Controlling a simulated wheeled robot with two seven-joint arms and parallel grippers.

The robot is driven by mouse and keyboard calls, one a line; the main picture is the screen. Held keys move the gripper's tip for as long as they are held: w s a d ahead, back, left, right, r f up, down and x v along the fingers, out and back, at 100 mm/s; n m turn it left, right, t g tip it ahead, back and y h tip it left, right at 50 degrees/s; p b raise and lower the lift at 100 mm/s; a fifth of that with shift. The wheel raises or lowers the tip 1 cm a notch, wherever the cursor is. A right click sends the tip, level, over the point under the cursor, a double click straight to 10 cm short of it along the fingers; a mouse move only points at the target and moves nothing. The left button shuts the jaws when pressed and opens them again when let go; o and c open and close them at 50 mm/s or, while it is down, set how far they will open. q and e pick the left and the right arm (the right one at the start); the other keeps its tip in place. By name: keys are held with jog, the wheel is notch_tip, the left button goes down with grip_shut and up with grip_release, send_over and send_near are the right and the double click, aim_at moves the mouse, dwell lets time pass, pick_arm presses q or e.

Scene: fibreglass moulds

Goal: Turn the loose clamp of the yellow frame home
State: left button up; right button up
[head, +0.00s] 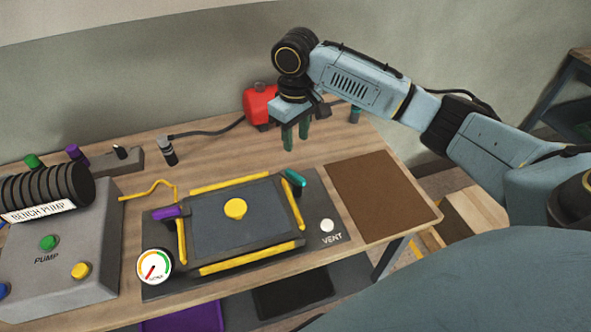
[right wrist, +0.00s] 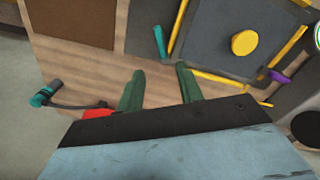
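The yellow frame (head: 247,259) lies around a dark grey plate (head: 220,225) with a yellow round knob on it. A purple clamp handle (head: 167,212) sticks out leftward at its left far corner. A teal clamp handle (head: 295,178) sits slanted at its right far corner. I cannot tell for sure which clamp is loose. My right gripper (head: 296,134) is open and empty, above the table behind the teal handle. In the right wrist view its green fingers (right wrist: 160,76) are apart, with the teal handle (right wrist: 160,42) ahead of them, untouched. My left gripper is not in view.
A grey bench pump (head: 60,250) with coloured buttons stands at the left. A gauge (head: 155,266) sits at the near left corner. A red object (head: 259,104) stands behind my right gripper. A white vent button (head: 327,225) and a bare brown mat (head: 380,193) lie to the right.

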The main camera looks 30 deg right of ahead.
aim_at(295, 175)
notch_tip(295, 175, down, 12)
jog(key=shift+b, duration=0.3)
grip_shut()
